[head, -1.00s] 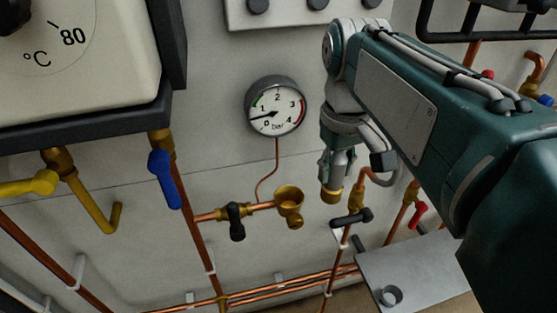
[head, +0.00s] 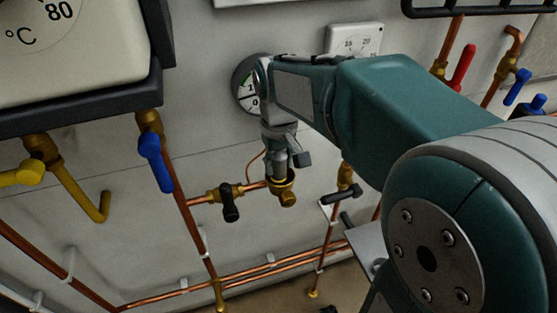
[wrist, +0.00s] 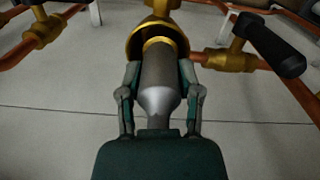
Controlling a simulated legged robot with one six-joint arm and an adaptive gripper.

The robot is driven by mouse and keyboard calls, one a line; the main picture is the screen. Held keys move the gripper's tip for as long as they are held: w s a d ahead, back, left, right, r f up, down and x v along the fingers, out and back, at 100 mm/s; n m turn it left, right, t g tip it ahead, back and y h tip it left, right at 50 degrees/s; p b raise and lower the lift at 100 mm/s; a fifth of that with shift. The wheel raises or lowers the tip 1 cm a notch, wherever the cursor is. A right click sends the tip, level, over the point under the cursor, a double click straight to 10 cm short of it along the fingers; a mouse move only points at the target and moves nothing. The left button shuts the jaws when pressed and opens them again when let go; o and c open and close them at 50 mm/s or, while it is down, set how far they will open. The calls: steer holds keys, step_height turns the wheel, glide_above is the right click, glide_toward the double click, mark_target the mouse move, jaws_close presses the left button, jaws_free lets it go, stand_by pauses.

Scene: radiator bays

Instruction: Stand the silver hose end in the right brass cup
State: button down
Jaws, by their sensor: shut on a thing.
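The silver hose end (wrist: 160,75) is a grey metal piece with a brass collar (wrist: 158,43) at its tip. My gripper (wrist: 160,80) is shut on it, with one finger on each side. In the head view my gripper (head: 281,152) points down over the brass cup (head: 288,198), with the hose end (head: 280,164) roughly upright. In the wrist view the collar lies within the outline of the brass cup's mouth (wrist: 137,45). How deep the tip sits is hidden. Only this one cup shows clearly.
A black-handled valve (head: 230,204) sits beside the cup on its copper pipe; it also shows in the wrist view (wrist: 275,45). Another black-handled valve (head: 341,195) stands to the right. The pressure gauge (head: 247,88) is partly behind my arm.

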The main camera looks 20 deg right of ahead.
steer(key=shift+a, duration=0.15)
steer(key=shift+c, duration=1.6)
jaws_free()
steer(key=shift+o, duration=0.2)
steer(key=shift+d, duration=0.4)
steer(key=shift+r, duration=0.15)
